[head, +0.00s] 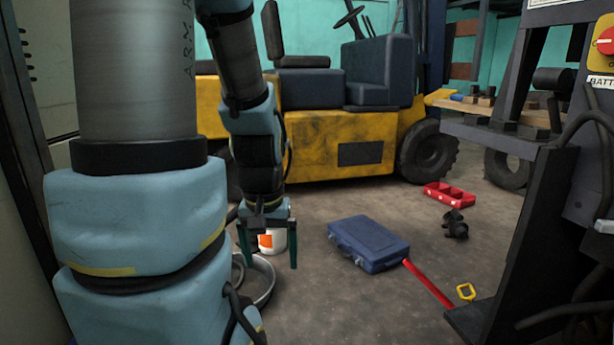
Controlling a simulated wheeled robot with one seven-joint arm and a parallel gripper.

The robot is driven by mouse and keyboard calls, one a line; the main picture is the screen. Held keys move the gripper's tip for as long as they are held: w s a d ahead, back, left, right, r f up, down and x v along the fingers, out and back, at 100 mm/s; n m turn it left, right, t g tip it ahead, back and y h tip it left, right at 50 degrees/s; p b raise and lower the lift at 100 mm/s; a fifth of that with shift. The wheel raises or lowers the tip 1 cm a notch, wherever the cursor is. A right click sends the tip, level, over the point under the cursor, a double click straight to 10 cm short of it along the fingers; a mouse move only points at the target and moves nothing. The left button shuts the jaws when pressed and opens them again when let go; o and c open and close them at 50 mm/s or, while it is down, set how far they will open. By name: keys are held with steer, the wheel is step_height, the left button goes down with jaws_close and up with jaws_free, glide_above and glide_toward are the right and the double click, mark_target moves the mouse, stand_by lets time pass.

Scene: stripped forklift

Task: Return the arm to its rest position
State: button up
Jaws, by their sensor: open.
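My arm comes down from the top left in the head view, its large links filling the left side. My gripper (268,244) hangs at its end, pointing down with its two dark green fingers apart. Nothing shows between the fingers except a white bucket with an orange label (275,241) behind them. The gripper is above a round metal pan (262,283) on the floor; I cannot tell how high.
A blue case (369,241) lies on the floor with a red bar (429,283) beside it. A red tray (450,195) and a yellow forklift (335,150) stand behind. A dark metal frame (530,240) stands at right. Floor between case and pan is clear.

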step_height(320, 180, up, 26)
steer(key=p, duration=2.4)
steer(key=shift+w+d, duration=0.15)
steer(key=shift+w, duration=0.15)
steer(key=shift+r, duration=0.1)
